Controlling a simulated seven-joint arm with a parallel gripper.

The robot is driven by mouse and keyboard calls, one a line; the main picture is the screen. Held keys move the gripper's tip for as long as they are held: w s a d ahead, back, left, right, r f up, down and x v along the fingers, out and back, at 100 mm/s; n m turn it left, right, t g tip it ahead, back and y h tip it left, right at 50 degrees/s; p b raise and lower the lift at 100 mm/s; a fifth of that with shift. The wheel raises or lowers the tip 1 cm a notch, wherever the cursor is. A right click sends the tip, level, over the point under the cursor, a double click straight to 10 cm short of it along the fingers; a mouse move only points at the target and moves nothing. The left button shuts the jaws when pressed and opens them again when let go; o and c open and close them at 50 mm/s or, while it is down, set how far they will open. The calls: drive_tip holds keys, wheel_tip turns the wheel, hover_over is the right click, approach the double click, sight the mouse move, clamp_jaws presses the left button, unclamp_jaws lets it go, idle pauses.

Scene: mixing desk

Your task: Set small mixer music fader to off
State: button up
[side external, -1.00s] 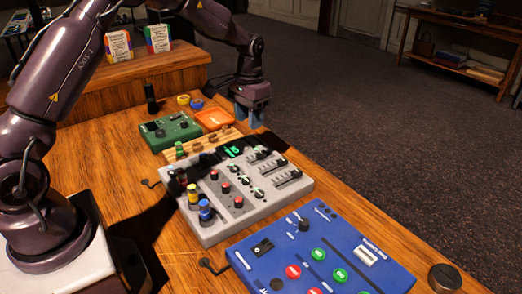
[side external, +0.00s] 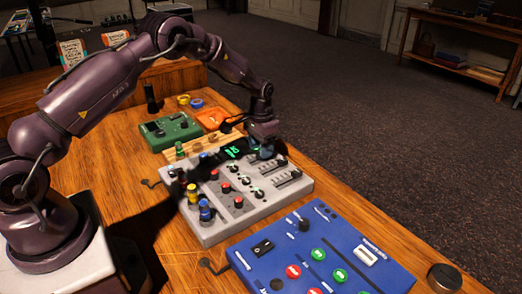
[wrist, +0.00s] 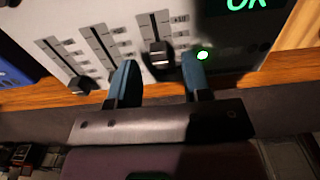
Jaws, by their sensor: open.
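The grey mixer (side external: 243,208) lies on the wooden desk with coloured knobs, a green-lit display (side external: 232,152) and sliding faders. My gripper (side external: 266,152) is over its far end, at the faders nearest the display. In the wrist view my gripper (wrist: 161,62) is open, with blue fingers on either side of a dark fader cap (wrist: 160,54). I cannot tell whether they touch it. Another fader cap (wrist: 80,85) sits at the left, at the slot end nearest the wood. The middle fader's cap is hidden behind a finger. I cannot read which fader is music.
A blue panel (side external: 290,250) with round buttons lies in front of the mixer. A green box (side external: 168,130) and an orange tray (side external: 213,118) are behind it. A dark round knob (side external: 445,278) stands at the desk's right corner.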

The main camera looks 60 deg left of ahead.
drive_tip(key=shift+f, duration=0.8)
clamp_jaws()
drive_tip(key=shift+w, duration=1.75)
unclamp_jaws()
wheel_tip(320, 180, up, 13)
